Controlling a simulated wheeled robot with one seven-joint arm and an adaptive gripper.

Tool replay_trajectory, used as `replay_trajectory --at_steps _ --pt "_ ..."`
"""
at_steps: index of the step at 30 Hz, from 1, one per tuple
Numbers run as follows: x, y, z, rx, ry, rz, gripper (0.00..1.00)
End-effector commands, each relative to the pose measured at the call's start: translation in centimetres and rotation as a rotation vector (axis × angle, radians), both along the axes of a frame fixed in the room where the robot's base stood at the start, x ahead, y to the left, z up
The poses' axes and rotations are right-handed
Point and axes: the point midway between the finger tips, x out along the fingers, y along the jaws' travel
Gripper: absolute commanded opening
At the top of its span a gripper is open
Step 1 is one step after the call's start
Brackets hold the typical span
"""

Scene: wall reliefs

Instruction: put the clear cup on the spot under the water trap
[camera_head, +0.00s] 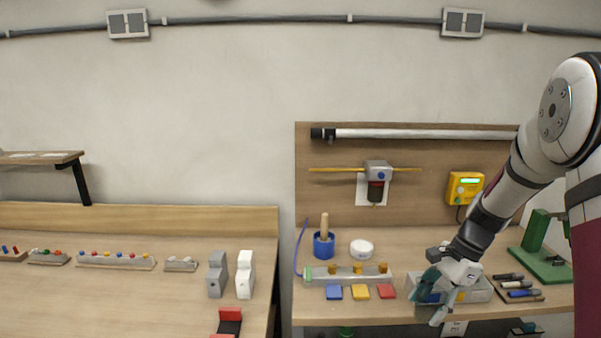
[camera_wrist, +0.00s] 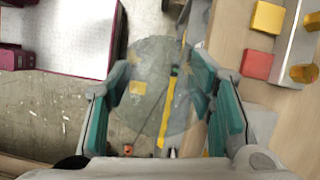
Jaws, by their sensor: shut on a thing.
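My gripper (camera_head: 440,288) is at the front right of the right bench, over the front side of a grey tray. In the wrist view its teal fingers (camera_wrist: 164,88) are shut on the clear cup (camera_wrist: 150,75), whose see-through round outline sits between them. The cup cannot be made out clearly in the head view. The water trap (camera_head: 376,190), a grey block with a dark bowl below, is fixed to the wooden back board on a yellow line, up and left of my gripper. No marked spot can be told on the bench below it.
Below the trap stand a white round thing (camera_head: 361,248), a blue pot with a wooden handle (camera_head: 324,243) and a grey manifold (camera_head: 345,281). Blue, yellow and red blocks (camera_head: 360,292) lie in front. The grey tray (camera_head: 480,291) and a green stand (camera_head: 538,235) are right.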

Motion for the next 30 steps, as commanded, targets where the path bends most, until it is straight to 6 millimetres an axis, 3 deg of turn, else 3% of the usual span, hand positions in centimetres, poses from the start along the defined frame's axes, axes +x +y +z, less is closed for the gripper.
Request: replay_trajectory --at_steps 5,9,15,21,30 --pt "0.7 3.1 -1.7 0.002 0.001 0.379 0.21" --pt "1.3 5.9 -3.3 0.002 0.002 0.79 0.21" --pt "1.8 8.6 -5.0 0.0 0.002 1.236 0.21" --pt "2.1 9.4 -5.5 0.0 0.002 1.398 0.21" --pt "2.1 9.4 -5.5 0.0 0.0 1.404 0.21"
